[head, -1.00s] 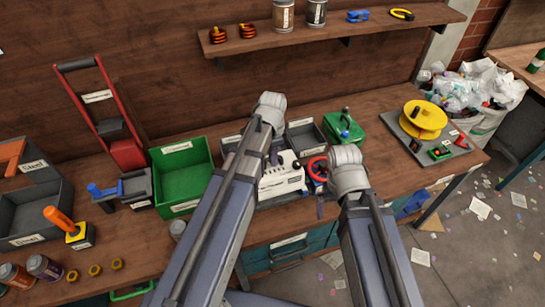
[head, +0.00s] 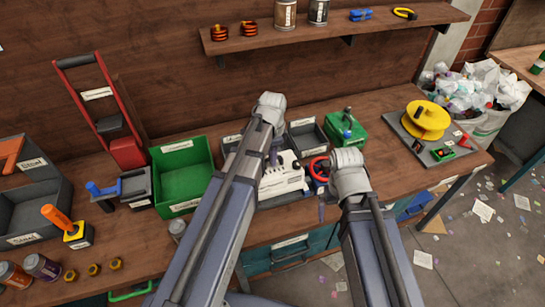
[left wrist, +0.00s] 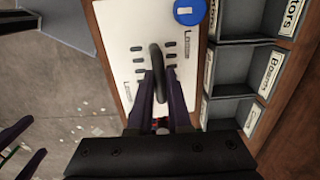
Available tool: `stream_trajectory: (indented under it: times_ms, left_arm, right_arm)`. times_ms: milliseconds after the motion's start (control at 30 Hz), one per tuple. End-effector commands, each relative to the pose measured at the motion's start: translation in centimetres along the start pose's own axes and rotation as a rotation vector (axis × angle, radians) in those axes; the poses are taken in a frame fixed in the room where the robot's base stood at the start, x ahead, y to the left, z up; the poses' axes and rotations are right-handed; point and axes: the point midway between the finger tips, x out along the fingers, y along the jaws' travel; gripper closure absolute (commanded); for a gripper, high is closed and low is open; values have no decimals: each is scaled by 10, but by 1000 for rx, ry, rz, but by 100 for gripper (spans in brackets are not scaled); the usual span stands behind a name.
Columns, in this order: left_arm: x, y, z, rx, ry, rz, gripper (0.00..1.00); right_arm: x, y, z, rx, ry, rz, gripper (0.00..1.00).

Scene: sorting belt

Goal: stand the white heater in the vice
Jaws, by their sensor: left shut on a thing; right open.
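The white heater (head: 284,182), a flat box with a dark handle, lies at the middle of the bench, partly behind my left arm. In the left wrist view its white face (left wrist: 125,88) shows with a blue knob (left wrist: 188,12). My left gripper (head: 274,158) is shut on the handle (left wrist: 157,72). My right gripper (head: 323,200) is open beside the heater's right end, near a red ring (head: 318,168). A grey vice-like device (head: 138,188) with a blue handle stands left of the green bin.
A green bin (head: 206,205) stands left of the heater. Labelled grey bins (head: 303,124) are behind it. A green box (head: 345,130) and a yellow spool (head: 426,118) are to the right.

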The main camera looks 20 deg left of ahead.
Motion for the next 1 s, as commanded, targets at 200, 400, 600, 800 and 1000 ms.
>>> stream_trajectory:
  times_ms: [200,400,600,800,1000]
  left_arm:
    - [1,0,0,0,0,0,100]
    - [7,0,0,0,0,0,100]
    - [13,0,0,0,0,0,100]
    - [18,0,0,0,0,0,100]
    - [24,0,0,0,0,0,100]
  right_arm:
    - [1,0,0,1,0,0,0]
    - [7,-1,0,1,0,0,0]
    - [13,-1,-1,1,0,0,0]
    - [18,-2,-1,1,0,0,0]
    - [24,-2,-1,2,0,0,0]
